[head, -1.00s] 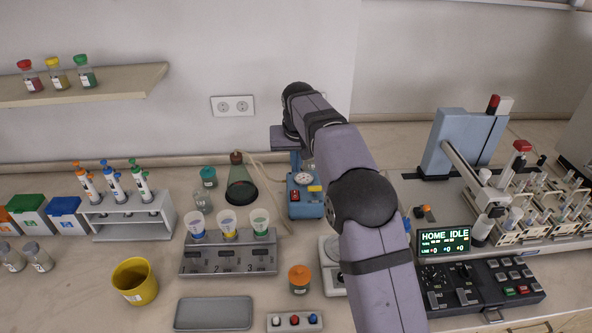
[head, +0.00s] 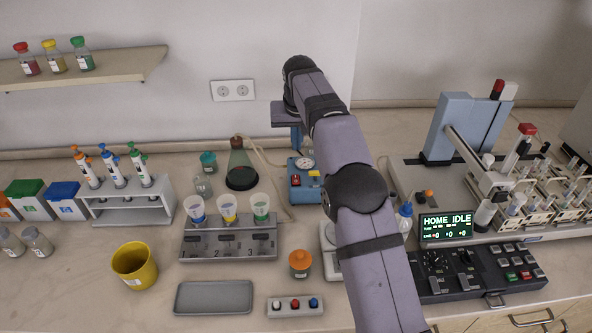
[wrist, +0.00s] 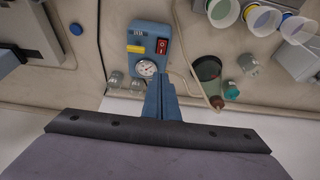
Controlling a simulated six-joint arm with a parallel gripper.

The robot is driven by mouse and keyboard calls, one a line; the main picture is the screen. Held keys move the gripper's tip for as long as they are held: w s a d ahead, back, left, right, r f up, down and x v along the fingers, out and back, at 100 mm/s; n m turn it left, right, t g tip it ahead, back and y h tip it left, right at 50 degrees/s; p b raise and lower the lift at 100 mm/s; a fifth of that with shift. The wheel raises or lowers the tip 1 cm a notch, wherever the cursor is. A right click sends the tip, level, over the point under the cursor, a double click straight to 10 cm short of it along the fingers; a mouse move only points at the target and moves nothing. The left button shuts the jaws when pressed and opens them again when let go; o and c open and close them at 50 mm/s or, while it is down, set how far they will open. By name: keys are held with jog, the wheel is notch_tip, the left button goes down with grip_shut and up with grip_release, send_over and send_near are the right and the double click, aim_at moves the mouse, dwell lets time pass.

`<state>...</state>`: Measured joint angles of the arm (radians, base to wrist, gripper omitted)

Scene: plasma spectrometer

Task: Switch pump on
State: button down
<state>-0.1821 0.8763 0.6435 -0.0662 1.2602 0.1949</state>
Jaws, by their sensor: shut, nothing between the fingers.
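In the wrist view the red switch (wrist: 162,46) and the gauge (wrist: 147,68) face me. My gripper (head: 297,145) is behind and above the pump, its blue fingers pointing down. In the wrist view the fingers (wrist: 160,80) are together and empty, their tips showing just beside the gauge. I see no contact with the pump.
A hose runs from the flask towards the pump. The rack with several funnel cups (head: 228,245) stands front left of the pump. A three-button box (head: 295,306) lies at the front. The control panel (head: 470,268) is at right.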

jog(key=shift+s+f, duration=0.15)
jog(key=shift+f, duration=0.05)
jog(key=p, duration=0.5)
send_over(296, 175)
jog(key=s, duration=0.2)
notch_tip(296, 175, down, 12)
jog(key=shift+w+r, duration=0.15)
jog(key=shift+r, duration=0.1)
jog(key=shift+x, duration=0.85)
jog(key=shift+f, duration=0.1)
